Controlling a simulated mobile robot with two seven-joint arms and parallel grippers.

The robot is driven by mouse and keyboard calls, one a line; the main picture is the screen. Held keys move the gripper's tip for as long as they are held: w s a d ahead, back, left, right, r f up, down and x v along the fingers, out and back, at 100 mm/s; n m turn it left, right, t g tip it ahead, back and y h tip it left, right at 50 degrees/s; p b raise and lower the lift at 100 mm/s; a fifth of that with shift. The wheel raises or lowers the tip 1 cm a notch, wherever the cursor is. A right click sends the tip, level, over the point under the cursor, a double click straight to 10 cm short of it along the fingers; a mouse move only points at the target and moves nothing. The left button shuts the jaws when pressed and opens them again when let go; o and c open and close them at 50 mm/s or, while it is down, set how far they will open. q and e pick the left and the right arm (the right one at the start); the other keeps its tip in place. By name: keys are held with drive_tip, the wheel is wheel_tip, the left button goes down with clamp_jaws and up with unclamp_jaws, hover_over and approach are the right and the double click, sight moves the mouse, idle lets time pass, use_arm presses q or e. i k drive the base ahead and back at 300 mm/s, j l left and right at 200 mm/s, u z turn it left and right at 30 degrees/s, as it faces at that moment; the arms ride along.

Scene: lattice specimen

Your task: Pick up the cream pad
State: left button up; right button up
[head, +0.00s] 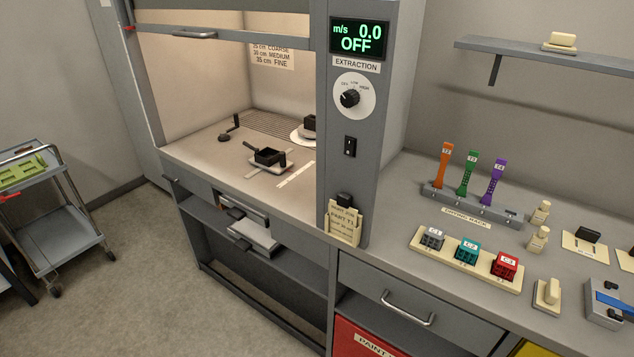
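A cream block (547,291) with a rounded top stands on a small cream base at the front of the right counter, right of the tray of cubes. Another cream block (563,39) lies on a small base on the wall shelf at the upper right. I cannot tell for certain which of them is the cream pad. Neither of my grippers is in view.
The counter (400,195) holds a drying rack (470,207) with orange, green and purple pieces, a cream tray (425,249) with three cubes, and small bottles (540,211). A fume hood with a black pan (268,157) stands left, a cart (60,230) farther left.

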sight(547, 297)
drive_tip(key=l+z, duration=0.15)
drive_tip(key=z, duration=0.35)
drive_tip(key=i+l+z, duration=0.15)
drive_tip(key=z, duration=0.35)
drive_tip(key=i+z, duration=0.1)
drive_tip(key=z, duration=0.4)
drive_tip(key=i+l, duration=0.05)
